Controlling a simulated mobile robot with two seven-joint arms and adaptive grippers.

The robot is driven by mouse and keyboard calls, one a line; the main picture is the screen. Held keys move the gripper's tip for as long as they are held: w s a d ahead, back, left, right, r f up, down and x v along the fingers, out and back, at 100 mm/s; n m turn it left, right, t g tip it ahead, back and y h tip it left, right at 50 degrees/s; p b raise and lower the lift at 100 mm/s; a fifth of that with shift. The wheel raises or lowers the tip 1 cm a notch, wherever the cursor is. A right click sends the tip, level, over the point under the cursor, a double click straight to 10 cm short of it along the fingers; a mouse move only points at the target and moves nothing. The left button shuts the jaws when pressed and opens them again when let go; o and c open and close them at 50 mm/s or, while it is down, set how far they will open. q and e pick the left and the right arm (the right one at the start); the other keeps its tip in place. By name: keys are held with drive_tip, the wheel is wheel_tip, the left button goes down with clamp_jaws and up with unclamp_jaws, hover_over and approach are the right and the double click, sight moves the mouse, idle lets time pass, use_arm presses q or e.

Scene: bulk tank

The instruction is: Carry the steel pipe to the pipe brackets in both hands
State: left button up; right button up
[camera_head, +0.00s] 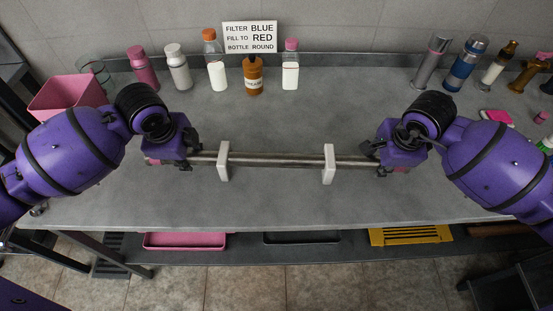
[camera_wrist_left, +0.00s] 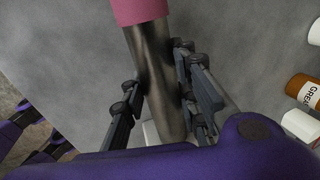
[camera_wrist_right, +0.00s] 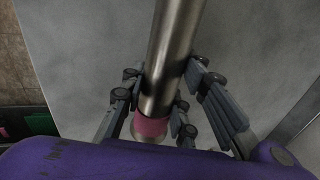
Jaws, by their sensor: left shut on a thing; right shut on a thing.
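The steel pipe (camera_head: 275,160) lies level across the middle of the grey bench in the head view. Two white pipe brackets (camera_head: 224,162) and (camera_head: 328,164) stand at its middle stretch, and the pipe passes at them; whether it rests in them I cannot tell. My left gripper (camera_head: 190,158) is shut on the pipe near its left end, beside a pink band (camera_wrist_left: 138,10). My right gripper (camera_head: 378,160) is shut on it near the right end, by another pink band (camera_wrist_right: 150,128). The pipe also shows between the fingers in the left wrist view (camera_wrist_left: 155,70) and the right wrist view (camera_wrist_right: 172,50).
Several bottles, including an orange-brown one (camera_head: 253,78), stand along the back of the bench (camera_head: 280,205) below a sign (camera_head: 250,37). A pink bin (camera_head: 66,97) is at the left. Flasks (camera_head: 466,62) stand at the back right. The bench front is clear.

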use_arm(q)
clamp_jaws()
use_arm(e)
clamp_jaws()
use_arm(q)
drive_tip(key=shift+r, duration=0.15)
use_arm(e)
drive_tip(key=shift+r, duration=0.15)
